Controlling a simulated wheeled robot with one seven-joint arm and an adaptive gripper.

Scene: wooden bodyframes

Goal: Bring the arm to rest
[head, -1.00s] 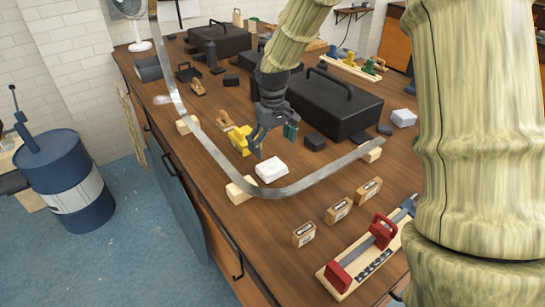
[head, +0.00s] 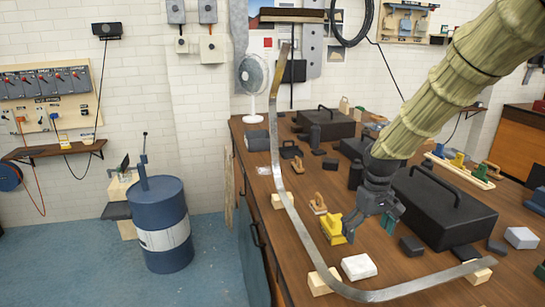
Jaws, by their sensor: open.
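My gripper (head: 358,222) hangs at the end of my arm over the wooden workbench (head: 420,272). It is open, with its fingers pointing down and to the left. Nothing shows between its fingers. A yellow tool (head: 331,227) stands on the bench just left of the fingertips. I cannot tell whether they touch it. A white block (head: 358,267) lies on the bench below the gripper.
A curved metal strip (head: 292,215) rests on wooden blocks (head: 322,281) and rises at the back left. A large black toolbox (head: 440,215) stands right of my gripper. A blue barrel (head: 162,223) stands on the floor at left. The floor between barrel and bench is clear.

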